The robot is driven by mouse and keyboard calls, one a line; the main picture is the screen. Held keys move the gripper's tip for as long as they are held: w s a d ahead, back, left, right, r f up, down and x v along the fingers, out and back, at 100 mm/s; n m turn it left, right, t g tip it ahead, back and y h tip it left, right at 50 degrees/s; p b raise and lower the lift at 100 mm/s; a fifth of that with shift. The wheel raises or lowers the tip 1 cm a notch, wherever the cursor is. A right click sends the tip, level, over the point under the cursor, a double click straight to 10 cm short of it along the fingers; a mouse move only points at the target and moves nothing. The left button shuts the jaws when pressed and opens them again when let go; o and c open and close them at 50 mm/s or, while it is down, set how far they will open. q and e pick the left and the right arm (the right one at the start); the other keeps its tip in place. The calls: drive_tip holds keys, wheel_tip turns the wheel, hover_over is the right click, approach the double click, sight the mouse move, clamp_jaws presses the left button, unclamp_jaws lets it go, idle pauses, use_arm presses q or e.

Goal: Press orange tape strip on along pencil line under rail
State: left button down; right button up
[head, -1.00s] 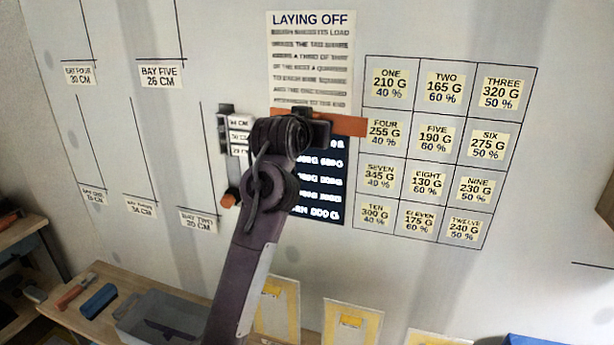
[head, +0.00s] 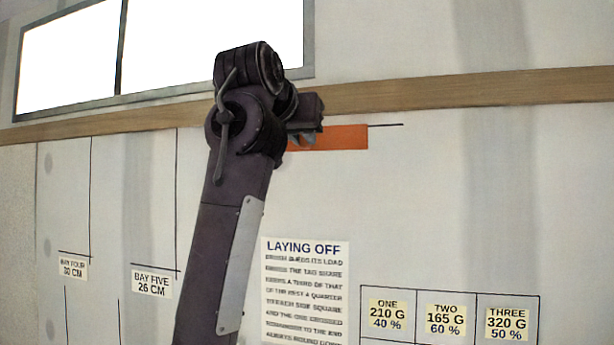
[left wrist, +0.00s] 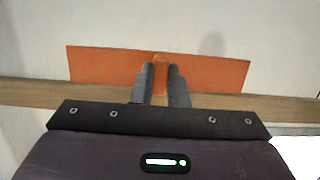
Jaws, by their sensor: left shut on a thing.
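The orange tape strip (head: 345,138) is up at the wall just below the wooden rail (head: 450,90). My left gripper (head: 304,138) is shut on a small orange tab at the strip's middle, which shows in the left wrist view between the fingers (left wrist: 161,75). The strip (left wrist: 105,66) spreads out to both sides there. A dark pencil line (head: 388,125) runs out past the strip's right end, about level with its top edge. My arm hides the strip's left part in the head view. I cannot tell whether the strip touches the wall. My right gripper is not in view.
A bright window (head: 190,45) is above the rail. Below are the LAYING OFF sheet (head: 305,290), a grid of weight labels (head: 450,315) and the bay labels (head: 152,284). The wall right of the strip is clear.

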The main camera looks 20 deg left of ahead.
use_arm(q)
drive_tip(key=shift+s+r, duration=0.35)
drive_tip(key=shift+r, duration=0.3)
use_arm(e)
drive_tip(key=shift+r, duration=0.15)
use_arm(q)
drive_tip(key=r+x, duration=0.2)
drive_tip(key=x, duration=0.6)
drive_tip(key=shift+w, duration=0.6)
drive_tip(key=shift+w, duration=0.15)
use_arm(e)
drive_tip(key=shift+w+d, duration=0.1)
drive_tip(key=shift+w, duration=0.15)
use_arm(q)
drive_tip(key=shift+w, duration=0.65)
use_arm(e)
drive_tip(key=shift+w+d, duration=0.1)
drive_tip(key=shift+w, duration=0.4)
